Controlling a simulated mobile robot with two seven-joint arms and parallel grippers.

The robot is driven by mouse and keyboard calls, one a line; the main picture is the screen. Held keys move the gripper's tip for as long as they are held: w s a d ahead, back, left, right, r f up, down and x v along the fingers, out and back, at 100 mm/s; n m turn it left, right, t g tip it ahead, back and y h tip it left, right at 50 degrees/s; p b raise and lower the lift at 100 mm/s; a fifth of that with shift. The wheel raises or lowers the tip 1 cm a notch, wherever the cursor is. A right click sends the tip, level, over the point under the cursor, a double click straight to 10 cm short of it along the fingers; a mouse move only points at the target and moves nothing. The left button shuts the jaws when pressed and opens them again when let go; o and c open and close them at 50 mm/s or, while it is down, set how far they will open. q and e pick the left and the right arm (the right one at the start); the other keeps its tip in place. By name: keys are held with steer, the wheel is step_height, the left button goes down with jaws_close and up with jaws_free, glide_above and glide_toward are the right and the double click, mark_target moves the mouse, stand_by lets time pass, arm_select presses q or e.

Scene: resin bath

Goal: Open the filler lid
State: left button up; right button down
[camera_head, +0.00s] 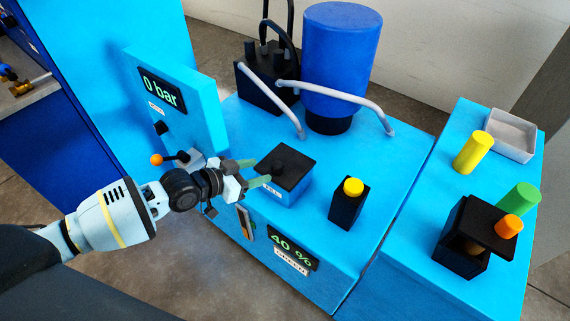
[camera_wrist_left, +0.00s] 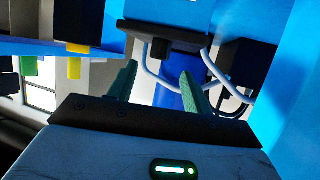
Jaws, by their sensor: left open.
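The filler lid (camera_head: 297,160) is a flat black square plate with a small dark knob (camera_head: 279,167). It lies closed on a small blue box (camera_head: 288,197) with a white label on its front. My left gripper (camera_head: 262,171) is open and empty at the left side of the lid, its green fingers pointing at the knob. In the left wrist view, which looks upside down, the lid (camera_wrist_left: 166,33) and its knob (camera_wrist_left: 159,50) lie ahead, between and beyond the open fingers (camera_wrist_left: 157,78). I cannot tell whether a finger touches the lid. My right gripper is not in view.
A blue panel (camera_head: 190,110) reading 0 bar stands behind my left wrist. A blue tank (camera_head: 342,60) with grey hoses stands behind the lid. A black post with a yellow button (camera_head: 353,187) stands right of it. A black box (camera_head: 458,262) and coloured cylinders stand further right.

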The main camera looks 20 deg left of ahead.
mark_target(277, 165)
arm_select(q)
steer(key=b+x, duration=0.1)
steer(key=x, duration=0.5)
steer(key=shift+f, duration=0.1)
steer(key=shift+w+d+f, duration=0.25)
steer(key=shift+w+d, duration=0.1)
steer(key=shift+w, duration=0.1)
steer(key=shift+w+d+b, duration=0.1)
steer(key=shift+w+b, duration=0.1)
steer(key=shift+b, duration=0.1)
jaws_close()
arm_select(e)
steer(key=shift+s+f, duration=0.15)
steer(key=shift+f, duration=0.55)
